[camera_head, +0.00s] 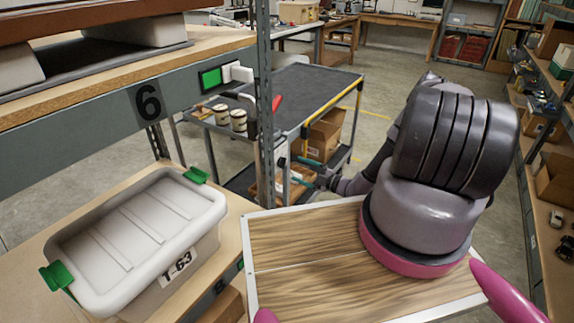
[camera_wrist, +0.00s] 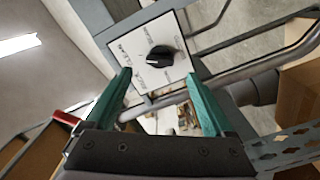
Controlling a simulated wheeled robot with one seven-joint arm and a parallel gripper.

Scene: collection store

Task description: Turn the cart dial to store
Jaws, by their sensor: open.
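The cart (camera_head: 312,88) has a dark top and stands beyond the shelf post in the head view. In the wrist view, a white dial plate (camera_wrist: 126,52) carries a round black dial knob (camera_wrist: 160,57) with a small pale mark on its lower left. Printed words surround the knob, but they are tilted and too blurred to read surely. My gripper (camera_wrist: 160,75) is open, its green fingers apart below the knob in the picture, with nothing between them. In the head view my gripper (camera_head: 294,169) is beside the cart's near end. I cannot make out the dial there.
A grey shelf post (camera_head: 264,100) rises close to my gripper's left. A lidded T-63 bin (camera_head: 135,235) sits on the lower shelf. The cart holds cans (camera_head: 238,120) and a cardboard box (camera_head: 325,135). Open floor (camera_head: 390,85) lies right of the cart.

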